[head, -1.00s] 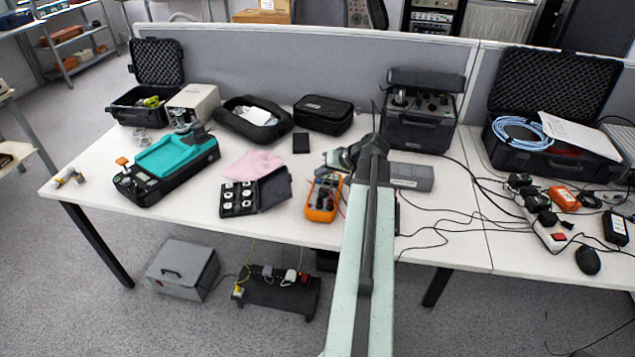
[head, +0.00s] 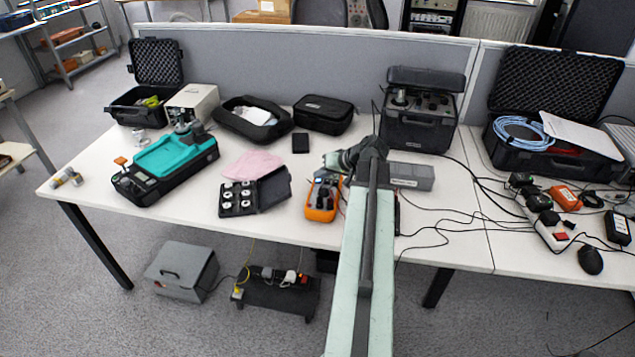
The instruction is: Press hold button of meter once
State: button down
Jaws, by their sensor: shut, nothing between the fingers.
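The meter (head: 320,206) is an orange and dark handheld unit lying on the white table near its front edge, left of my arm. Its lower face with dark round parts shows. Its upper end is partly covered by my gripper, and I cannot make out the hold button. My gripper (head: 328,170) is shut and empty. It is at the far end of my arm, pointing left, over or just above the meter's upper end. I cannot tell whether it touches the meter.
A black case of round weights (head: 238,198) lies open left of the meter. A grey box (head: 411,176) is right of my gripper. Cables run over the table (head: 440,255) at right. A black instrument case (head: 418,128) stands behind. A teal device (head: 170,155) is at left.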

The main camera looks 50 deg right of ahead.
dwell(0.5)
jog(key=shift+r+p, duration=0.7)
jog(key=shift+p, duration=0.05)
notch_tip(320, 180, up, 5)
jog(key=p, duration=0.5)
dwell(0.3)
